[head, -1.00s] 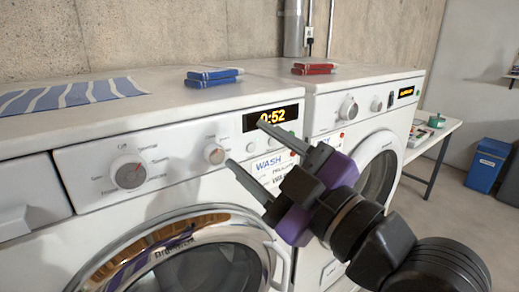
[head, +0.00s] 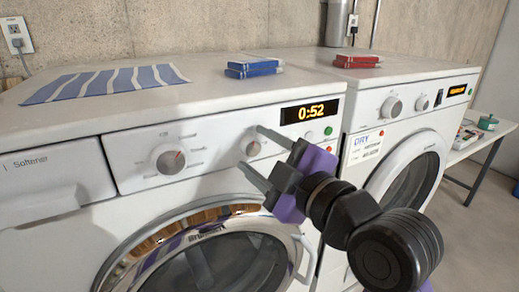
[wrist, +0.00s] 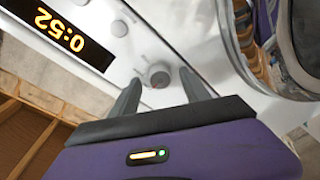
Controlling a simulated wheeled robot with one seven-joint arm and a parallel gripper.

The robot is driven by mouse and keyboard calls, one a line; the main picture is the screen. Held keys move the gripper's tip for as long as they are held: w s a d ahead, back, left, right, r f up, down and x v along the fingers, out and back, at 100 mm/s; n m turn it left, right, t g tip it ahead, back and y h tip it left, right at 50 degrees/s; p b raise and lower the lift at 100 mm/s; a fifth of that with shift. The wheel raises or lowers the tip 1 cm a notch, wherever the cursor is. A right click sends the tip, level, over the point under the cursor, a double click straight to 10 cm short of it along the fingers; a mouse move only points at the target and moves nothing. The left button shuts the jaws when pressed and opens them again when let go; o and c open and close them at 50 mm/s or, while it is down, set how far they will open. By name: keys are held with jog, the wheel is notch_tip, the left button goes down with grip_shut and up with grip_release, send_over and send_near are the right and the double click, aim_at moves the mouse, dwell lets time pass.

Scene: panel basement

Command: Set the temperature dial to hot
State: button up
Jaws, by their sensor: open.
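The left machine, the washer (head: 60,245), has two round dials on its panel. The larger dial (head: 168,159) has a ring of small labels. The smaller dial (head: 252,147) sits left of the lit display (head: 310,112), which reads 0:52. I cannot read which dial is for temperature. My gripper (head: 249,149) is open and empty in front of the smaller dial. In the wrist view, a grey dial with a small red mark (wrist: 158,76) shows between my two spread fingertips. I cannot tell whether the fingers touch it.
A dryer (head: 372,125) stands to the right of the washer. Blue books (head: 254,68), red books (head: 357,61) and a striped cloth (head: 105,82) lie on top. The washer's round door (head: 300,240) bulges out below the panel. A table (head: 488,140) stands at the far right.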

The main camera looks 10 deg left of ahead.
jog(key=shift+c, duration=0.4)
grip_shut()
